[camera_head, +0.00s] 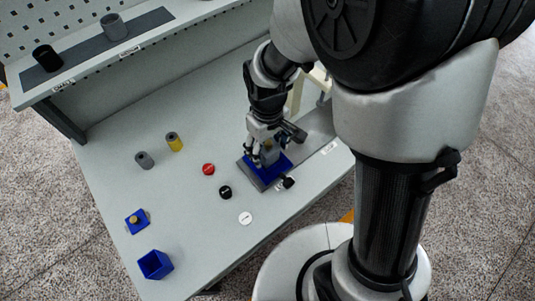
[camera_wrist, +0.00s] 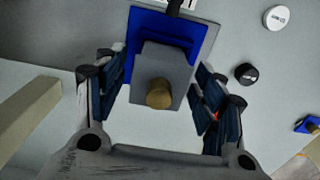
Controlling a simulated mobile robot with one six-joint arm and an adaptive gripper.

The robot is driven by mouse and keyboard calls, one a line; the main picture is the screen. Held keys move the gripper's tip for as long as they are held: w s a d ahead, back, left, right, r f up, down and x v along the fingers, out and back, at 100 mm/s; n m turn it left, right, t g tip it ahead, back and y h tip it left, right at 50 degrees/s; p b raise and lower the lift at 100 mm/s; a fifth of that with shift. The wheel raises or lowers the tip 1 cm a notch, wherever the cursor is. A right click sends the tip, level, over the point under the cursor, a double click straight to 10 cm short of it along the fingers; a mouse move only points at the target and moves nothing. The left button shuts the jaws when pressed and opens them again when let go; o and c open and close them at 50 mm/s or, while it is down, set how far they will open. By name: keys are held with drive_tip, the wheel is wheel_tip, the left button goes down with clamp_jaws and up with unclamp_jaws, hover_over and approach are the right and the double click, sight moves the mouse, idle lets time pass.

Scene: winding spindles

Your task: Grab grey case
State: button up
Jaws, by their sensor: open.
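The grey case is a grey block (camera_wrist: 172,65) with a round brass knob (camera_wrist: 159,94) on it, seen from above in the wrist view. It sits over a blue piece (camera_wrist: 146,24). In the head view the grey case (camera_head: 271,154) is partly hidden by my gripper (camera_head: 263,157), above the blue surface (camera_head: 281,167) on a grey pad. In the wrist view my gripper (camera_wrist: 160,105) is open, with one finger on each side of the grey case. A gap shows between the case and each finger. The knob lies roughly midway between the fingers.
A black disc (camera_head: 225,192), a red disc (camera_head: 208,169) and a white disc (camera_head: 245,218) lie left of the pad. A grey cylinder (camera_head: 144,160), a yellow cylinder (camera_head: 174,142), a blue piece with knob (camera_head: 137,221) and an open blue box (camera_head: 155,264) stand further left.

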drive_tip(key=shift+f, duration=0.45)
drive_tip(key=shift+r, duration=0.1)
drive_tip(key=shift+c, duration=0.5)
drive_tip(key=c, duration=1.3)
drive_tip(key=shift+r, duration=0.1)
